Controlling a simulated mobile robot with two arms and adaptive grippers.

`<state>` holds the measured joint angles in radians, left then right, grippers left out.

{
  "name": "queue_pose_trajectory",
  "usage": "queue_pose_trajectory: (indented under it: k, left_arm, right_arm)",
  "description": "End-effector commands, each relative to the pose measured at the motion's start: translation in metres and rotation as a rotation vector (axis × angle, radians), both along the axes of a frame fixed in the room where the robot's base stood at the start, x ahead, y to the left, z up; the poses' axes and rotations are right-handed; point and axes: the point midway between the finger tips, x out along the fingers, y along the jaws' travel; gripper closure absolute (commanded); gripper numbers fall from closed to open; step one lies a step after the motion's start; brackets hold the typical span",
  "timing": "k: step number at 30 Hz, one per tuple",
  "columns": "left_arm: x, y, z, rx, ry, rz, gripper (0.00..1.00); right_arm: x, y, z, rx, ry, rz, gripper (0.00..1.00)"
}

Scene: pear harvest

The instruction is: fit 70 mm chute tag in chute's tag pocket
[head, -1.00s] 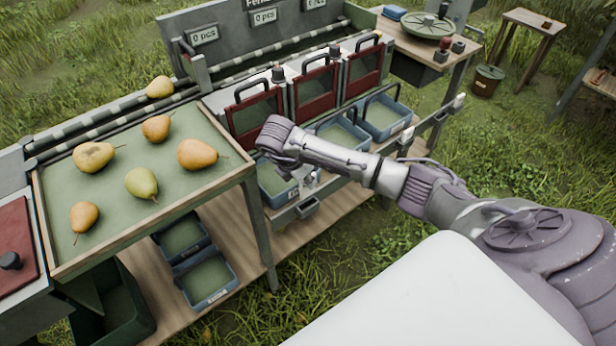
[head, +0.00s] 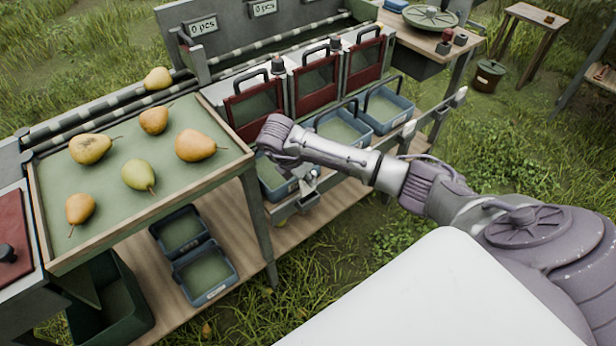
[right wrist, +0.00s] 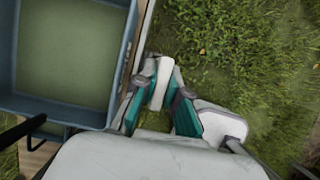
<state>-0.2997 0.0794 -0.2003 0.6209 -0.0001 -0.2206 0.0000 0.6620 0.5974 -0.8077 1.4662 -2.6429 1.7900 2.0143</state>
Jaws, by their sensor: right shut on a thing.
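My right gripper (head: 306,180) is at the front rail of the sorting bench, beside the nearest blue bin. In the right wrist view its fingers (right wrist: 158,98) are closed on a pale, narrow piece, the chute tag (right wrist: 162,82), seen nearly edge-on. Its size marking cannot be read. A small grey holder on the rail, apparently the tag pocket (head: 309,204), is just below the gripper in the head view. Whether the tag touches it cannot be told. The chutes have dark red framed gates (head: 255,106) with black handles. My left gripper is not in view.
Blue bins (head: 388,109) stand below the gates, and one bin's rim (right wrist: 60,112) fills the wrist view's left. The pear tray (head: 110,205) is at left with several pears. White pieces (head: 410,129) sit farther along the rail. Grass in front is open.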

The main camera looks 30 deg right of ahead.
Motion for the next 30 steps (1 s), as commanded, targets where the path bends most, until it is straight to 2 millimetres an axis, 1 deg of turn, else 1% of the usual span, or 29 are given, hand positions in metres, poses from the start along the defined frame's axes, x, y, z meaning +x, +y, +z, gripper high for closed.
queue_pose_trajectory:
  k: [18, 30]
  left_arm:
    - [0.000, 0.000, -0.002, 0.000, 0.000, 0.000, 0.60]
    - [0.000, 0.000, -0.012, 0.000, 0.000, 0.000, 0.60]
  right_arm:
    - [0.000, 0.000, -0.003, 0.000, 0.000, 0.000, 1.00]
    - [0.000, 0.000, -0.014, 0.000, 0.001, 0.000, 1.00]
